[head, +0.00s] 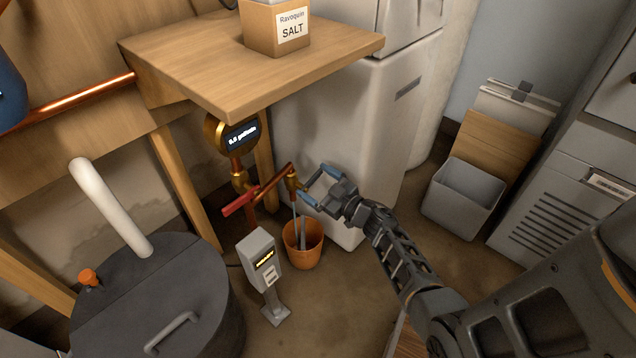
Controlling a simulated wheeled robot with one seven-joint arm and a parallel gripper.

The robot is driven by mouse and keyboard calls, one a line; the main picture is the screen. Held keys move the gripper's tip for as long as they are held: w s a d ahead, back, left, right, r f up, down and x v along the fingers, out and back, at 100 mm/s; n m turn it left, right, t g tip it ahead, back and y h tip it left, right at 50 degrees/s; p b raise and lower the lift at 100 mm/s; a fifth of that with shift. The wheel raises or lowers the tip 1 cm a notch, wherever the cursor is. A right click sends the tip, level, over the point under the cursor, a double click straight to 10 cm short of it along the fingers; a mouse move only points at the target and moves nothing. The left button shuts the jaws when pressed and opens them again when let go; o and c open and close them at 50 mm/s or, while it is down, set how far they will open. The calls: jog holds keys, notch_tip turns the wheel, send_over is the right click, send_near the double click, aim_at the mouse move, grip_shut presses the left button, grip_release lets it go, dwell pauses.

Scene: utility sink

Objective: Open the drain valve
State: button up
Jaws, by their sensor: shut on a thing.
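The drain piping is a copper pipe (272,183) below the wooden shelf, with a red lever handle (240,204) on its left part. My gripper (304,187) reaches in from the right. The exact contact is too small to see clearly. Slender grey shapes hang below the fitting into the bucket.
A round gauge (232,133) with a lit display sits above the pipe. A grey box on a stand (262,262) is left of the bucket. A dark lidded tank (155,300) fills the lower left. A white cabinet (345,140) stands behind my gripper. Floor is clear toward the grey bin (463,200).

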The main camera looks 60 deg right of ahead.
jog(key=n, duration=0.2)
jog(key=a+n, duration=0.1)
jog(key=n, duration=0.2)
jog(key=r+n, duration=0.1)
jog(key=n, duration=0.1)
jog(key=shift+w+a+b, duration=0.2)
jog(key=shift+a+b, duration=0.2)
jog(key=n, duration=0.2)
jog(key=a+n+b, duration=0.1)
jog(key=n, duration=0.1)
jog(key=shift+w, duration=0.15)
jog(key=shift+w+a+n+b, duration=0.15)
jog(key=shift+n+b, duration=0.25)
jog(key=shift+n, duration=0.45)
jog(key=shift+s+a+n+b, duration=0.1)
jog(key=shift+a+n+b, duration=0.25)
jog(key=shift+n, duration=0.5)
jog(key=shift+d, duration=0.1)
jog(key=o, duration=1.1)
jog(key=shift+w, duration=0.1)
